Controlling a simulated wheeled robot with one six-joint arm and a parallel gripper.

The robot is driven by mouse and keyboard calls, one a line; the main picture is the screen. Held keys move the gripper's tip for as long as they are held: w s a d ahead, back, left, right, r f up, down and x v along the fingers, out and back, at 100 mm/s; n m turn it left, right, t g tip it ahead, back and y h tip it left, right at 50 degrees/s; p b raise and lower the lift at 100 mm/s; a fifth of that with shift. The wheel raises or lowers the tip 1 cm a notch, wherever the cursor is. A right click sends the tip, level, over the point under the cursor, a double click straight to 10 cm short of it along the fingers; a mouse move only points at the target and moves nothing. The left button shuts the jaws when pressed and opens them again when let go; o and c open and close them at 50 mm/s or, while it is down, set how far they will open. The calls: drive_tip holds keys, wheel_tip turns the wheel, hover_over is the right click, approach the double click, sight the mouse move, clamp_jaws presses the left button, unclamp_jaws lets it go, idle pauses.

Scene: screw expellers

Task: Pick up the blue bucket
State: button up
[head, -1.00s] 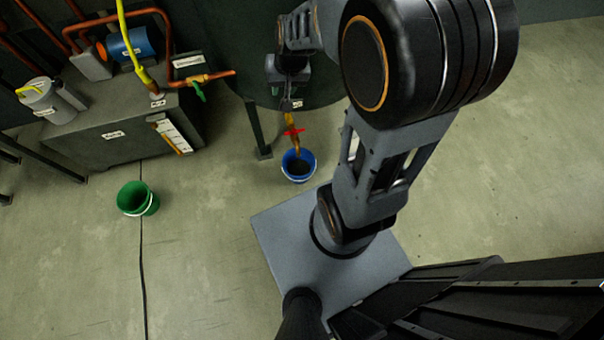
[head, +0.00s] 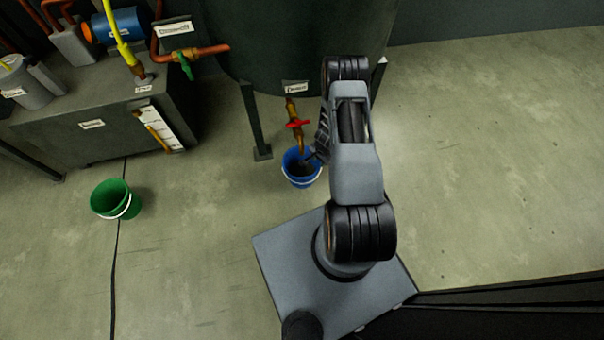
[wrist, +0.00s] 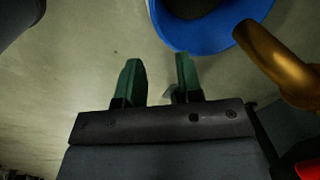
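The blue bucket (head: 300,174) stands on the floor under a brass tap with a red handle (head: 297,124), with dark contents inside. In the wrist view the bucket's blue wall and rim (wrist: 190,38) fill the top centre. My gripper (wrist: 158,68) has its two green fingers apart, with nothing between them. The right fingertip is close to the bucket's rim in the picture; I cannot tell whether it touches. In the head view my gripper (head: 318,152) is small and partly hidden by my arm, at the bucket's right side.
The brass spout (wrist: 272,60) is right of the bucket in the wrist view. A large dark tank (head: 300,45) on legs stands behind. A green bucket (head: 116,199) stands at the left, near a dark cabinet (head: 100,125). The floor at the right is clear.

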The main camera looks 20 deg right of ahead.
sight(316, 171)
drive_tip(key=f, duration=0.2)
drive_tip(key=f+b, duration=0.1)
drive_tip(key=f, duration=0.1)
drive_tip(key=f+b, duration=0.1)
drive_tip(key=f, duration=0.2)
drive_tip(key=shift+w+a, duration=0.2)
drive_tip(key=shift+w, duration=0.1)
drive_tip(key=f+b, duration=0.2)
drive_tip(key=f, duration=0.3)
drive_tip(key=shift+w+a+b, duration=0.1)
drive_tip(key=shift+a+b, duration=0.25)
drive_tip(key=shift+b, duration=0.05)
drive_tip(key=shift+c, duration=0.3)
clamp_jaws()
idle(0.3)
